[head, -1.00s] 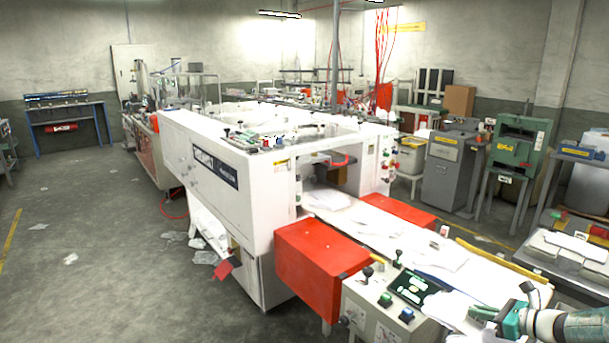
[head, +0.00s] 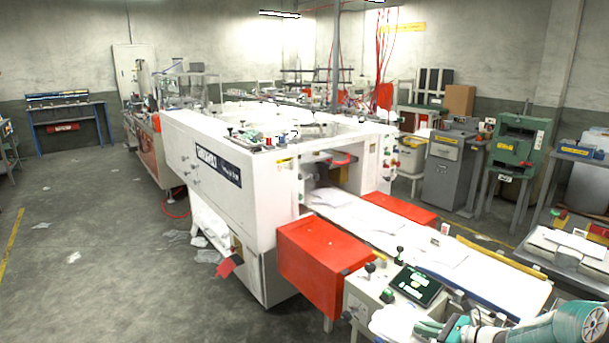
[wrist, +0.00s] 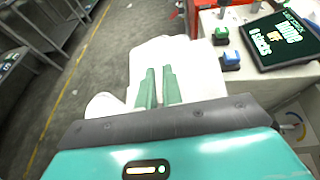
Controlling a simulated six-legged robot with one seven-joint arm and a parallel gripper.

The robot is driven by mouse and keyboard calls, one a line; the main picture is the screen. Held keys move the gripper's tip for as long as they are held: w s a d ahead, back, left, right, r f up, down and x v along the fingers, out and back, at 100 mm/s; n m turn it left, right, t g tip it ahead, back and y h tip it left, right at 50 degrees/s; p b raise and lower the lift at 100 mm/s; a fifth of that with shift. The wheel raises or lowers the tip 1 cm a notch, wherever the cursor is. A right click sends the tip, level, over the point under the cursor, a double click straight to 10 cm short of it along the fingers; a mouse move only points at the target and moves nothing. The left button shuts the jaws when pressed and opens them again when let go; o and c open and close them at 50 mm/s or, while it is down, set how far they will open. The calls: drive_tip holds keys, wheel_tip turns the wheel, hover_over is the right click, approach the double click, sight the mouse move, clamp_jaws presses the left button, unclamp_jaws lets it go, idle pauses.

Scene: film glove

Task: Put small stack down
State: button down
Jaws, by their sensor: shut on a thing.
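The small stack (wrist: 165,55) is a bundle of white film gloves or sheets. In the wrist view it spreads beyond and to both sides of my green fingers. My gripper (wrist: 158,84) is shut on it, with the two fingers close together. In the head view the white stack (head: 394,322) shows at the bottom, left of my gripper (head: 428,329), in front of the machine's control panel. Its underside is hidden, so I cannot tell whether it touches anything.
The control panel with a dark screen (head: 416,284) and knobs is close to the stack. A white conveyor bed (head: 480,268) with loose sheets runs behind it. Red boxes (head: 322,262) flank the machine. A grey side table (head: 567,258) stands at right. Open floor (head: 110,250) lies left.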

drive_tip(key=s+a+f+n+g+y, duration=0.1)
drive_tip(key=s+a+f, duration=0.2)
drive_tip(key=a, duration=0.5)
drive_tip(key=s+a+f+n+g, duration=0.1)
drive_tip(key=s+a+f, duration=0.15)
drive_tip(key=a, duration=0.55)
wheel_tip(320, 180, up, 12)
drive_tip(key=w+m+t+h, duration=0.2)
drive_tip(key=m+t+h, duration=0.3)
drive_tip(key=m+h, duration=0.1)
drive_tip(key=shift+r+m+h, duration=0.25)
drive_tip(key=shift+m+h, duration=0.15)
drive_tip(key=shift+m, duration=0.4)
